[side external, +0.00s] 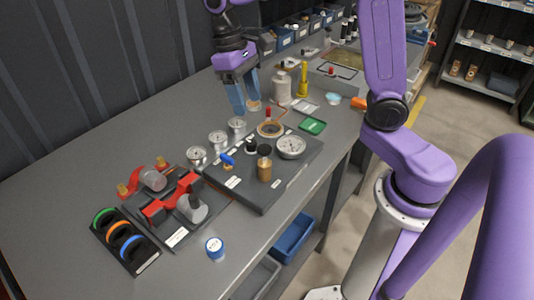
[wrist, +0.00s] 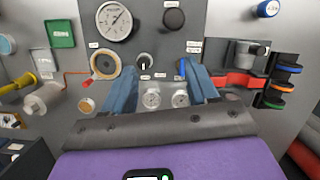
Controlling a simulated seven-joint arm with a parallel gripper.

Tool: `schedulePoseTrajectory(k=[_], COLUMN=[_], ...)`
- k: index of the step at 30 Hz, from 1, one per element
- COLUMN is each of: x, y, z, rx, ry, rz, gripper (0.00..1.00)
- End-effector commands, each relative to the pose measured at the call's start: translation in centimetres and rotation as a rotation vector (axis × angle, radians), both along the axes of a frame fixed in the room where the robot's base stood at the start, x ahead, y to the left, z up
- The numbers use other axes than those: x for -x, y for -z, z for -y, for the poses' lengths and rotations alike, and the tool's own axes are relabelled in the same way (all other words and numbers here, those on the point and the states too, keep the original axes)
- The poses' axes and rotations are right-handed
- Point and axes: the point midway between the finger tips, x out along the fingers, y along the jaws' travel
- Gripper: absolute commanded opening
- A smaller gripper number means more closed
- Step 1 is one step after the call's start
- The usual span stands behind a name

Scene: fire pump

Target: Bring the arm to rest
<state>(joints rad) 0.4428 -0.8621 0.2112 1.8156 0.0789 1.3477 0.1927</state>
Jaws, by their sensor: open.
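My gripper (side external: 244,108) hangs over the back of the grey workbench (side external: 90,170), with its two blue fingers pointing down. In the wrist view my gripper (wrist: 163,78) has its fingers spread apart, with nothing held between them. Small round gauges (wrist: 152,100) on the bench show beyond the gap between the fingers. A small tan disc (side external: 254,105) is close beside a finger in the side view; whether they touch I cannot tell. It also shows left of the fingers in the wrist view (wrist: 87,104).
A dark board (side external: 265,195) carries a large gauge (side external: 291,146), a brass cylinder (side external: 264,170) and a blue-handled part (side external: 227,159). A red clamp fixture (side external: 170,198) and coloured rings (side external: 118,231) stand front left. A white bottle (side external: 282,87) and yellow tool (side external: 303,80) stand right of my gripper.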

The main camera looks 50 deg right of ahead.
Motion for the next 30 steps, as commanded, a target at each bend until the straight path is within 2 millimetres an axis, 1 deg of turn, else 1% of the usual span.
schedulePoseTrajectory(k=[1, 6, 10, 18, 21, 25, 30], x=[1.5, 5.9, 9.4, 16.4, 18.7, 20.7, 21.9], y=[0.0, 0.5, 0.9, 2.4, 3.0, 3.6, 4.1], z=[-0.3, -0.9, -0.9, 0.3, 1.0, 1.8, 2.3], rx=[-0.005, -0.024, -0.045, -0.095, -0.116, -0.136, -0.150], ry=[-0.056, -0.231, -0.365, -0.646, -0.739, -0.831, -0.887], rz=[0.016, 0.068, 0.106, 0.181, 0.205, 0.227, 0.240], gripper=[0.58, 0.58, 0.58, 0.58, 0.58, 0.58, 0.58])
